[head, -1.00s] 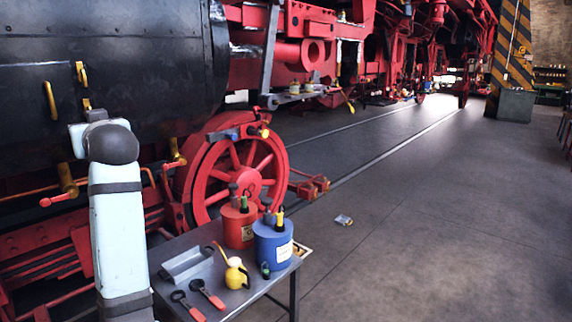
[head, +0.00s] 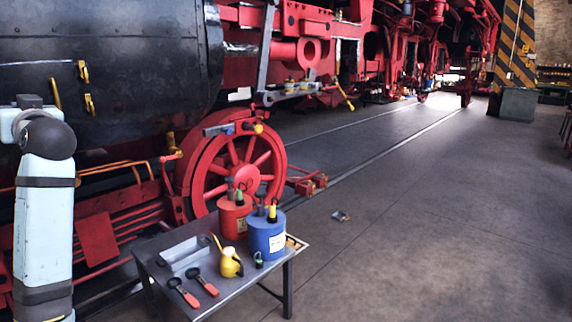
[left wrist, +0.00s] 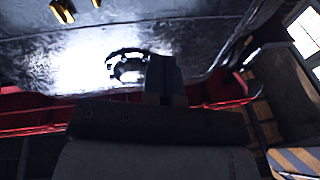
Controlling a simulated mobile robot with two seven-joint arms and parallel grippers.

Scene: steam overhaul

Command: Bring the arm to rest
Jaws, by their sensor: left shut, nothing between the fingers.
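My left arm (head: 43,230), pale blue with dark bands, stands upright at the left edge of the head view. Its gripper is outside that view. In the left wrist view my left gripper (left wrist: 165,82) has its fingers together with nothing between them. It is seen against the dark shiny boiler of the locomotive (left wrist: 215,45); I cannot tell the distance. My right gripper is in neither view.
A grey table (head: 228,303) holds a red can (head: 233,222), a blue can (head: 267,238), a yellow oil can (head: 230,263), a metal tray (head: 183,252) and two red-handled tools. The red wheel (head: 240,170) stands behind it. Open floor (head: 430,230) lies to the right.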

